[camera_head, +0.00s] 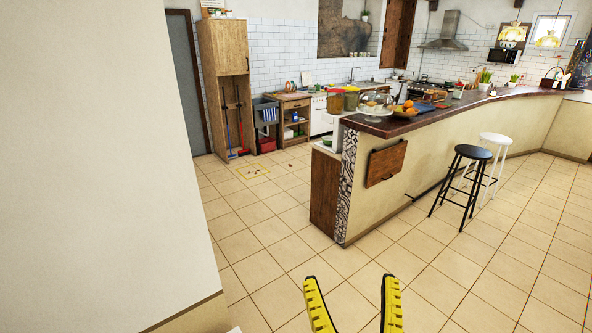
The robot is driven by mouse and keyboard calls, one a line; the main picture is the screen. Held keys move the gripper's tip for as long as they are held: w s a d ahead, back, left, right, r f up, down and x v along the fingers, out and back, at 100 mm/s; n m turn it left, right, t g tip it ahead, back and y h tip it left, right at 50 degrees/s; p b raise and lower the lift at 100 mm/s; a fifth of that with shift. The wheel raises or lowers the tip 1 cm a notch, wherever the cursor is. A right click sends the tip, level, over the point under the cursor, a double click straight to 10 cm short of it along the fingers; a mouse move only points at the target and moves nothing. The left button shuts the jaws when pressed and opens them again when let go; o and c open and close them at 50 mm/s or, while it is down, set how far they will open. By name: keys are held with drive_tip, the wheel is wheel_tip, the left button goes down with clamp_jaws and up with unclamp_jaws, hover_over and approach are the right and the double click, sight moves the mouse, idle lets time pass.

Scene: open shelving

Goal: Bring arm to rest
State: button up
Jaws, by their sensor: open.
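My gripper (352,290) shows at the bottom of the head view, right of the middle. Its two yellow fingers with black edges stand apart, open and empty. They point up the picture, over the tiled floor, with nothing between the tips. The rest of my arm is below the picture edge and out of view.
A white wall (95,170) fills the left side close by. A kitchen counter (400,190) with a dark top runs back to the right, with a black stool (473,152) and a white stool (495,139) beside it. The tiled floor (275,255) before the counter is clear.

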drive_tip(key=s+r+t, duration=0.4)
drive_tip(key=s+r, duration=0.2)
drive_tip(key=r, duration=0.3)
wheel_tip(320, 180, up, 19)
drive_tip(key=p, duration=1.8)
drive_tip(key=shift+m+t, duration=0.3)
drive_tip(key=shift+m, duration=0.1)
drive_tip(key=shift+w+a, duration=0.1)
drive_tip(key=shift+w, duration=0.05)
